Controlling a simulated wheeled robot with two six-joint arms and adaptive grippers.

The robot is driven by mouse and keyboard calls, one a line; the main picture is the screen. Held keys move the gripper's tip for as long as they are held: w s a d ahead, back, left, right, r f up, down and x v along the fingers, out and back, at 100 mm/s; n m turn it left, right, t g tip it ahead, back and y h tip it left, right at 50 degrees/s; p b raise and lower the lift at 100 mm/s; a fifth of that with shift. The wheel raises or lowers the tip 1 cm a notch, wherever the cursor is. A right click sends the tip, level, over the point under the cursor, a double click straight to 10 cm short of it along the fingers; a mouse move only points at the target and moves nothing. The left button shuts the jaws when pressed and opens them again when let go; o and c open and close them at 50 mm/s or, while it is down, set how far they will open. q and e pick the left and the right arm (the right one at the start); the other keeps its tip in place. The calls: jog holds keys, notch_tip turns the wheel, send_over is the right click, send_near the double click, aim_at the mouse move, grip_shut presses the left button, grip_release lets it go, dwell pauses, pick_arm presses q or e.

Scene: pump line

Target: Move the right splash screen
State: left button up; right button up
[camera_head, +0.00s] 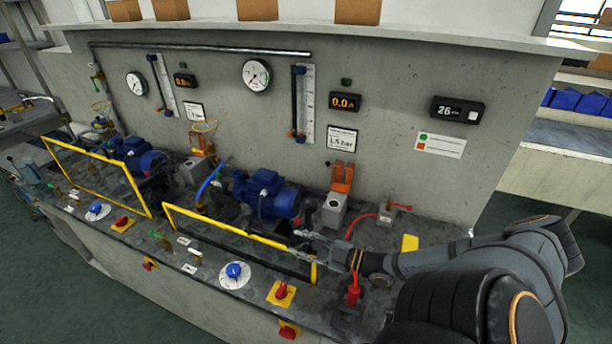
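The right splash screen (225,226) is a yellow-framed clear panel. It stands along the front of the bench, before the right blue pump (266,193). My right gripper (296,244) reaches in from the right at the screen's upper right corner. Its two fingers are spread apart, one behind the top bar and one overlapping it in the picture. I cannot tell whether they touch the frame. The fingers partly cover the right end of the screen. The left splash screen (132,187), also yellow-framed, stands further left. My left gripper is not in view.
A blue knob (234,270), a red switch on a yellow plate (281,292) and a red-handled part (353,294) sit near the screen and my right arm. An orange part on a grey block (341,178) stands behind the gripper. A concrete wall with gauges closes the back.

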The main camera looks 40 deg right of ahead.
jog(key=shift+s+d, duration=0.25)
jog(key=shift+s, duration=0.3)
